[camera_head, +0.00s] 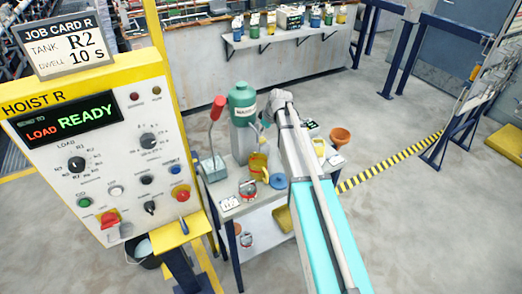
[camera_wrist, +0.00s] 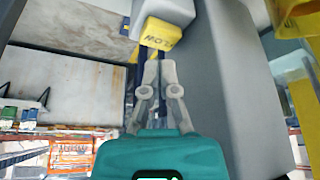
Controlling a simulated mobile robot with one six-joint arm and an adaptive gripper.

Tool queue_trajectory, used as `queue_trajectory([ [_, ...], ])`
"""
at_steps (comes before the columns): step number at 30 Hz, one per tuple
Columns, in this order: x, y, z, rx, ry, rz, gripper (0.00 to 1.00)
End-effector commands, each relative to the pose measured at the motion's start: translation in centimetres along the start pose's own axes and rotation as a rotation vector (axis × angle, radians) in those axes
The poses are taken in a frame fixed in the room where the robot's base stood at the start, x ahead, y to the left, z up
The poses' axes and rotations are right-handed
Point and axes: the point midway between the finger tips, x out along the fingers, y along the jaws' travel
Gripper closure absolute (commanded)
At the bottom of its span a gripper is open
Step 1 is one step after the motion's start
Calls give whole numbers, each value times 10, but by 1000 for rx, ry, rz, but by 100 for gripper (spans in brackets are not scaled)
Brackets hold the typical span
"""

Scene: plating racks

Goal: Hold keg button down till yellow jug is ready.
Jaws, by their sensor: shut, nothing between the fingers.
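The green keg (camera_head: 243,102) stands on a small table, partly beside my arm. The yellow jug (camera_head: 258,165) stands below it on the tabletop. My gripper (camera_wrist: 159,64) is shut and empty in the wrist view. Its fingertips are at the lower edge of a yellow block (camera_wrist: 161,34) with upside-down lettering that seems to read "LOW"; I cannot tell whether they press it. In the head view the fingers are hidden or too small to make out near the keg. A yellow piece (camera_wrist: 296,12) at the wrist view's top right may be the jug. The jug's fill level cannot be read.
The hoist panel (camera_head: 108,150) stands at left, its screen reading "READY", with a job card (camera_head: 62,45) above. A red-handled lever (camera_head: 216,125), an orange funnel (camera_head: 340,136) and small containers crowd the table. Open floor lies right, past a striped floor line (camera_head: 390,161).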

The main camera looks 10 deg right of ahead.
Motion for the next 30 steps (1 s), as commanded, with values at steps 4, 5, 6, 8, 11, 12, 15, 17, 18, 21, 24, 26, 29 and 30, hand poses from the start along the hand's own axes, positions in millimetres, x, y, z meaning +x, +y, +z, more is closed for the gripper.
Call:
queue_trajectory([
  [4,0,0,0,0,0,0,100],
  [5,0,0,0,0,0,0,100],
  [6,1,0,0,0,0,0,100],
  [8,2,0,1,0,0,0,100],
  [11,4,0,2,0,0,0,100],
  [12,5,0,2,0,0,0,100],
  [15,7,0,3,0,0,0,100],
  [17,8,0,4,0,0,0,100],
  [18,9,0,4,0,0,0,100],
  [21,10,0,5,0,0,0,100],
  [24,12,0,5,0,0,0,100],
  [26,14,0,6,0,0,0,100],
  [29,16,0,7,0,0,0,100],
  [30,16,0,7,0,0,0,100],
])
